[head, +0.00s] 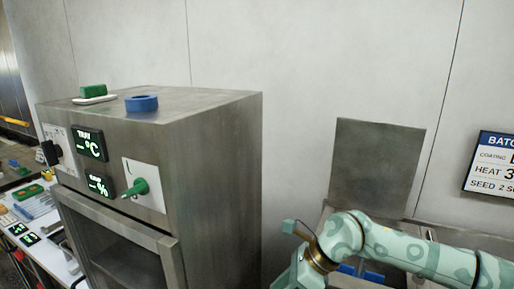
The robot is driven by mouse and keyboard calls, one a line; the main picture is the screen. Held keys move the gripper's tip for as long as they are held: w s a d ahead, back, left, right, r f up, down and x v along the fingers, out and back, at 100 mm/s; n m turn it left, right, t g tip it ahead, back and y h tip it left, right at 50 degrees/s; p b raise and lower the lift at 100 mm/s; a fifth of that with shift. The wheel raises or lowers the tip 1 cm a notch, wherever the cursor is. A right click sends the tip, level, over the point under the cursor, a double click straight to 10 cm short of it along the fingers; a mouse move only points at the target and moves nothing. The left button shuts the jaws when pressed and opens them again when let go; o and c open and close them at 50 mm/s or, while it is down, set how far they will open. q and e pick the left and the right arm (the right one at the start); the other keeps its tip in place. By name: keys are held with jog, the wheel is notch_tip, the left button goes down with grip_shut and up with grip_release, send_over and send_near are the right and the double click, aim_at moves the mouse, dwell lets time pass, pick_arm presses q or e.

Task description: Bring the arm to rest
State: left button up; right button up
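My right arm (400,250), pale green with darker patches, comes in from the right edge. It bends at a brass-coloured joint near the bottom middle and runs down out of the picture. Its gripper is below the frame and hidden from me. My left arm and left gripper are not in view.
A steel cabinet (225,150) with a green knob (137,188) and lit displays stands left of my arm. A blue ring (141,103) and a green block (93,90) sit on top. A steel panel (375,165) rises behind my arm. A sign (493,162) hangs at right.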

jog(key=s+a+r+m+t+y, duration=0.55)
jog(key=a+r+m+y, duration=0.25)
jog(key=a+r+y, duration=0.35)
jog(key=w+d+r+m+t+h, duration=0.1)
jog(key=w+d+m+t+h, duration=0.2)
jog(key=m+t, duration=0.4)
jog(key=w+d+m+t+h, duration=0.1)
jog(key=d+m+t+h, duration=0.2)
jog(key=d+m+t, duration=0.45)
jog(key=s+d+f+m+g+h, duration=0.1)
jog(key=d+f+m+g+h, duration=0.1)
jog(key=d+f+m+h, duration=0.85)
jog(key=s+d+f+m+g+h, duration=0.4)
jog(key=s+d+f+m+g, duration=0.1)
jog(key=s+d+f, duration=0.3)
jog(key=s+d+f+m+g+h, duration=0.5)
jog(key=s+d, duration=0.3)
jog(key=s, duration=0.3)
jog(key=s+a+f+m+g+y, duration=0.1)
jog(key=s+a+f+g+y, duration=0.15)
jog(key=f, duration=1.05)
jog(key=s+a+f+g+y, duration=0.1)
jog(key=a+f+y, duration=0.15)
jog(key=f, duration=0.95)
jog(key=s+f+m+g+y+b, duration=0.1)
jog(key=s+f+m+g, duration=0.2)
jog(key=s+f, duration=1.4)
jog(key=s, duration=0.3)
jog(key=shift+f, duration=0.2)
